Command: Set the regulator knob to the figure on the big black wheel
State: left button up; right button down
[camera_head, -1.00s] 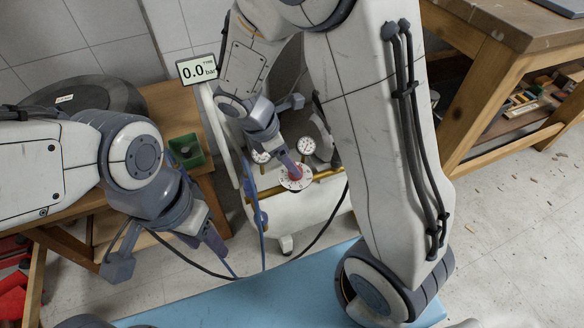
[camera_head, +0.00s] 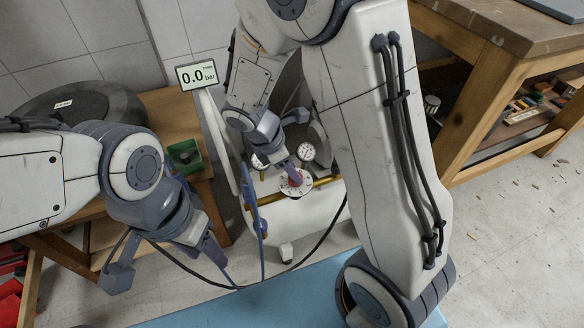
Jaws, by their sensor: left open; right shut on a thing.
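The regulator knob (camera_head: 297,180) is red, on a round white dial (camera_head: 291,191) on top of the white compressor. My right gripper (camera_head: 296,176) is shut on the knob from above and hides part of it. The big black wheel (camera_head: 100,104) lies flat on the wooden table at the left, partly behind my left arm. It bears a small white label (camera_head: 63,104), whose figure is too small to read.
The white compressor (camera_head: 318,215) has gauges (camera_head: 305,151) beside the knob. A dark hose (camera_head: 322,238) and a blue hose (camera_head: 262,240) hang near it. A green box (camera_head: 184,155) stands on the table (camera_head: 172,105). A wooden workbench (camera_head: 455,105) stands at the right.

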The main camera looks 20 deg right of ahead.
jog(key=shift+r+m+p, duration=0.15)
jog(key=shift+m+p, duration=0.15)
jog(key=shift+p, duration=0.2)
jog(key=m+g+p, duration=0.1)
jog(key=m+p, duration=0.2)
jog(key=m+g+p, duration=0.1)
jog(key=m+p, duration=0.1)
jog(key=p, duration=0.1)
jog(key=m+g+y+p, duration=0.1)
jog(key=m+p, duration=0.2)
jog(key=shift+w+d+r+m+p, duration=0.1)
jog(key=shift+w+d+m+p, duration=0.05)
jog(key=shift+w+m+p, duration=0.2)
jog(key=m+p, duration=0.1)
jog(key=m, duration=0.1)
jog(key=m+g+y+p, duration=0.1)
jog(key=m+p, duration=0.1)
jog(key=shift+d+y+p, duration=0.15)
jog(key=shift+y+p, duration=0.15)
jog(key=shift+w+d+f+m+g+y+p, duration=0.15)
jog(key=shift+m+y+p, duration=0.35)
jog(key=shift+m, duration=0.55)
jog(key=shift+s+a+f+m+g+y+p, duration=0.15)
jog(key=shift+m+y+p, duration=0.15)
jog(key=shift+m+p, duration=0.5)
jog(key=shift+w+d+m, duration=0.1)
jog(key=shift+d+m, duration=0.05)
jog(key=shift+m, duration=0.25)
jog(key=shift+c, duration=1.8)
grip_release()
